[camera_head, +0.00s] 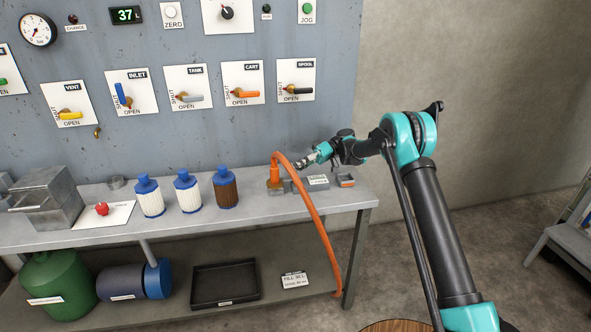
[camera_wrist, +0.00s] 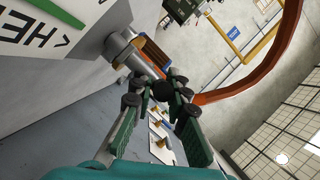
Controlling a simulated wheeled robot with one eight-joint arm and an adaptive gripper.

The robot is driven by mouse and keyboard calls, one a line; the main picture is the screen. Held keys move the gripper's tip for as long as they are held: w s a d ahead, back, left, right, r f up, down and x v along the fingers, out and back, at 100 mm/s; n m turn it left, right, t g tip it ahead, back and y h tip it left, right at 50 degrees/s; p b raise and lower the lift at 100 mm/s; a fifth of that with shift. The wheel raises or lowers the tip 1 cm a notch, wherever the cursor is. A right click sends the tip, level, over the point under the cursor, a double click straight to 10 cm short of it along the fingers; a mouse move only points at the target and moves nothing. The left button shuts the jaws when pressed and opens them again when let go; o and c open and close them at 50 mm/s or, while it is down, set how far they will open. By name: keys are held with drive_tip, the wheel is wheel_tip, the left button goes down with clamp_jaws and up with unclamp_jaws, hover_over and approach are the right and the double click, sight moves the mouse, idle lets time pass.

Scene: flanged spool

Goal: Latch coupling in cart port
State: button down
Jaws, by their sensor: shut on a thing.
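The orange coupling (camera_head: 275,172) stands upright on a small block on the bench, at the end of the orange hose (camera_head: 317,213). My gripper (camera_head: 299,164) is close to the right of it, beside the hose. In the wrist view my gripper's fingertips (camera_wrist: 163,86) are drawn together at a grey metal part (camera_wrist: 133,52) and an orange part, with the hose (camera_wrist: 262,84) curving away on the right. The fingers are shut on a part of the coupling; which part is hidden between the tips. How the coupling sits in the port cannot be made out.
A labelled card (camera_head: 318,181) and a grey block with an orange top (camera_head: 345,180) lie to the right on the bench (camera_head: 262,212). Blue-capped bottles (camera_head: 187,192) stand to the left. The valve panel (camera_head: 150,50) rises behind. The hose hangs over the bench front.

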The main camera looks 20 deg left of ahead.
drive_tip(key=c, duration=1.5)
unclamp_jaws()
wheel_tip(320, 180, up, 10)
